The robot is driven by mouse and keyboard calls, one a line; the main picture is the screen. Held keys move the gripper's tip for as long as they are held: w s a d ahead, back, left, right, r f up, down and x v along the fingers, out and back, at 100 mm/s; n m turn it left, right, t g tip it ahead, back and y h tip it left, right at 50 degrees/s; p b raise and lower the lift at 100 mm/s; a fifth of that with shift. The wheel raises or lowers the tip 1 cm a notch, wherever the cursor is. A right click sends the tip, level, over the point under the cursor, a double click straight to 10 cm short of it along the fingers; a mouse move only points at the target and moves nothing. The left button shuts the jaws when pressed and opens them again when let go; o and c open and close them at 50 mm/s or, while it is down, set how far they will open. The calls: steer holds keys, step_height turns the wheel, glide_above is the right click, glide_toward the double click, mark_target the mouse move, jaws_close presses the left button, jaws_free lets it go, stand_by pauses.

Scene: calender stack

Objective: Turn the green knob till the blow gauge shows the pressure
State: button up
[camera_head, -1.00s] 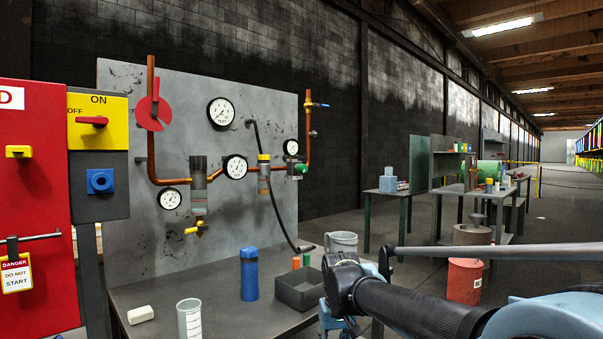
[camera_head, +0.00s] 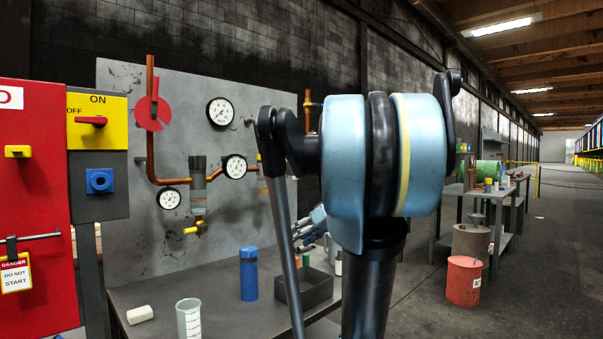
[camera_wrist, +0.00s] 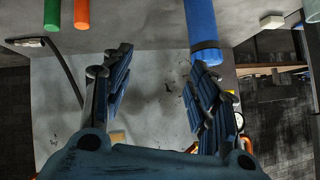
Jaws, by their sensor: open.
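The green knob is not visible now; my arm covers the right part of the grey panel (camera_head: 125,235) in the head view. Three white round gauges show there: an upper one (camera_head: 220,111), a middle one (camera_head: 234,166) and a lower left one (camera_head: 169,198). I cannot tell which is the blow gauge, and their needles are too small to read. My gripper (camera_wrist: 160,66) is open and empty in the wrist view, its fingers spread in front of the panel. In the head view it shows only partly, above the bench's right end.
The bench (camera_head: 215,285) holds a blue bottle (camera_head: 249,275), also in the wrist view (camera_wrist: 202,28), a clear beaker (camera_head: 188,318), a white block (camera_head: 140,314) and a dark tray (camera_head: 318,289). Green (camera_wrist: 52,14) and orange (camera_wrist: 82,13) cylinders stand nearby. A red cabinet (camera_head: 35,220) is left.

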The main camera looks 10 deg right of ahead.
steer(key=w+d+r+n+t+y, duration=0.2)
steer(key=w+d+r+t, duration=0.3)
steer(key=w+r, duration=0.6)
steer(key=n+t, duration=0.1)
steer(key=t, duration=0.2)
glide_toward(304, 168)
steer(key=shift+y, duration=0.3)
steer(key=x, duration=1.1)
steer(key=shift+w+d+f, duration=0.15)
steer(key=shift+f, duration=0.05)
steer(key=c, duration=1.1)
steer(key=shift+o, duration=0.2)
steer(key=shift+a, duration=0.25)
steer(key=shift+d, duration=0.15)
